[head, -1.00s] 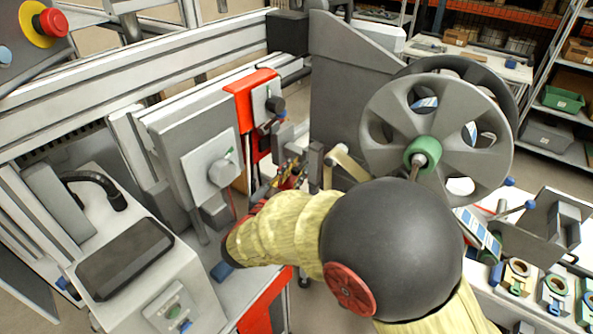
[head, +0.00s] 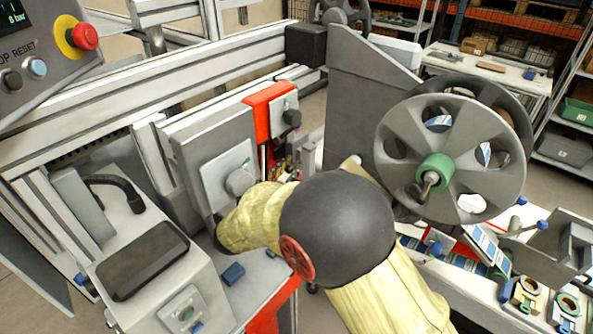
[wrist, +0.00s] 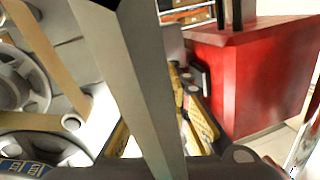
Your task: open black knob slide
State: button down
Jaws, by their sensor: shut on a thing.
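A black knob (head: 292,117) juts from a light plate on the red bracket (head: 268,95) in the head view, with nothing gripping it there. A grey round knob (head: 239,181) sits on another light plate to its lower left, just above my yellow-sleeved arm. My arm hides my gripper in the head view. In the wrist view a dark form along the bottom edge looks like part of my gripper (wrist: 190,170). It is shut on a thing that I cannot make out. A grey bar (wrist: 140,80) crosses the middle of that view.
Large spoked grey reels (head: 455,160) stand right of my arm. A red block (wrist: 255,75) fills the right of the wrist view. A control panel with a red button (head: 85,36) is at upper left. A grey console (head: 150,265) stands at lower left.

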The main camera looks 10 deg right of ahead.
jog(key=c, duration=1.6)
grip_release()
jog(key=shift+c, duration=0.2)
jog(key=shift+s+d, duration=0.1)
jog(key=shift+s, duration=0.05)
